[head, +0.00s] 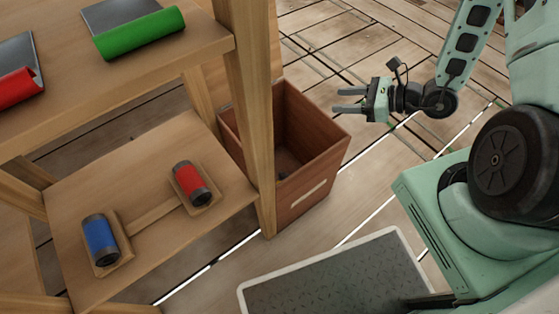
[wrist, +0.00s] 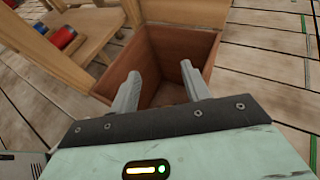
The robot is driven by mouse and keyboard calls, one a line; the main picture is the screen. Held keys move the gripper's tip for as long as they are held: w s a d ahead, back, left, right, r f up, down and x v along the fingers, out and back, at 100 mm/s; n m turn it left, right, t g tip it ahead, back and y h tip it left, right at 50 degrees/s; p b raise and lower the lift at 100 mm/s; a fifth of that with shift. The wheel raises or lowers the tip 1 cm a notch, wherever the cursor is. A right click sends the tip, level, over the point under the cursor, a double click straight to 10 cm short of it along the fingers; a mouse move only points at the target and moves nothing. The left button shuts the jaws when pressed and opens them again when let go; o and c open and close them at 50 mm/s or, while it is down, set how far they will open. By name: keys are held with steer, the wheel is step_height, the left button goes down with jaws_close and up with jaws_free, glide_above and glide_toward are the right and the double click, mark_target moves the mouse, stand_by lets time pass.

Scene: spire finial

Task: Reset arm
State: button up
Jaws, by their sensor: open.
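My gripper (head: 349,107) is open and empty in the head view. It is in the air to the right of the wooden box's upper rim. In the wrist view my gripper (wrist: 160,92) shows two grey fingers set apart, with nothing between them, pointing toward the open box. My arm comes in from the right side of the head view.
An open brown wooden box (head: 323,155) stands beside a wooden shelf (head: 150,245). The lower shelf bears red (head: 189,183) and blue (head: 100,240) cylinders; green (head: 140,32) and red (head: 15,87) rolls lie above. A grey mat (head: 335,280) lies in front. Floor right of the box is clear.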

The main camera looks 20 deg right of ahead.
steer(key=shift+v, duration=1.2)
